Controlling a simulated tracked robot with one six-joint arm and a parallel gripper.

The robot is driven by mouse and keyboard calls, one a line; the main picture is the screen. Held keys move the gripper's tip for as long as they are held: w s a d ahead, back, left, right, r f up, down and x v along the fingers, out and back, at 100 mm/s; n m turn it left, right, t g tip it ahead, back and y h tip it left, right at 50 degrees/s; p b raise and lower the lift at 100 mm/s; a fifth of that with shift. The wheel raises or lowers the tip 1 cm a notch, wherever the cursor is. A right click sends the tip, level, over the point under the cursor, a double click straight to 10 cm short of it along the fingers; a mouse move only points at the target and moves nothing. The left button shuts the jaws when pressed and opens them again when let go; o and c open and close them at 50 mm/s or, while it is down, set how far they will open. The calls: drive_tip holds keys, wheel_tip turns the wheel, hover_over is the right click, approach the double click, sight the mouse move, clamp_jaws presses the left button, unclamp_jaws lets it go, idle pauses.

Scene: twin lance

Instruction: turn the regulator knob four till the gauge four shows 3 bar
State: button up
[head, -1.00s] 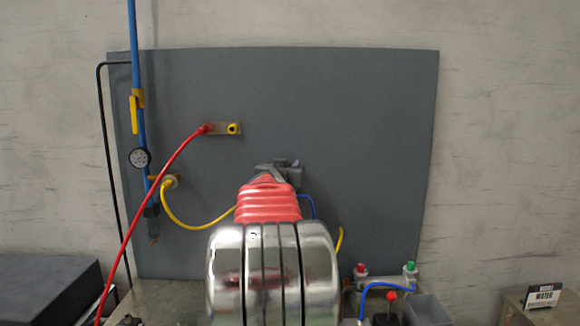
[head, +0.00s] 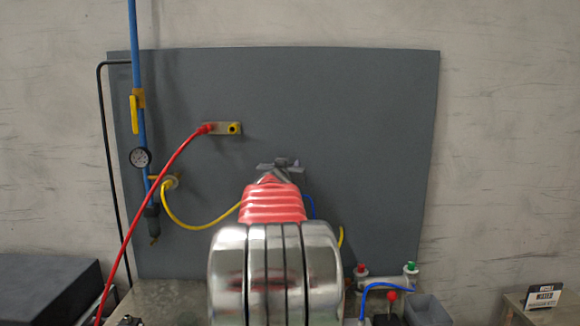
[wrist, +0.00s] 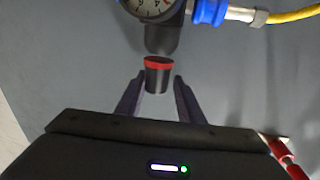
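In the wrist view, the regulator knob (wrist: 158,77) is a small dark cylinder with a red band on its rim, below a dark regulator body (wrist: 162,40). The pressure gauge (wrist: 150,9) has a white face and is cut off by the top edge; its needle reading cannot be told. My gripper (wrist: 158,88) is open, one finger on each side of the knob, with narrow gaps apparent. In the head view, my gripper (head: 279,164) is in front of the grey panel, and my arm hides the regulator and gauge.
A blue fitting (wrist: 209,11) with a yellow hose (wrist: 293,15) sits beside the gauge. Left on the grey panel (head: 350,110) are a blue pipe (head: 133,60), another gauge (head: 140,157) and a red cable (head: 150,200). The panel's upper right is clear.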

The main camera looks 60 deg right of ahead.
drive_tip(key=shift+o, duration=1.1)
drive_tip(key=shift+s, duration=0.1)
drive_tip(key=shift+s+a, duration=0.1)
drive_tip(key=v, duration=1.3)
drive_tip(key=shift+a, duration=0.25)
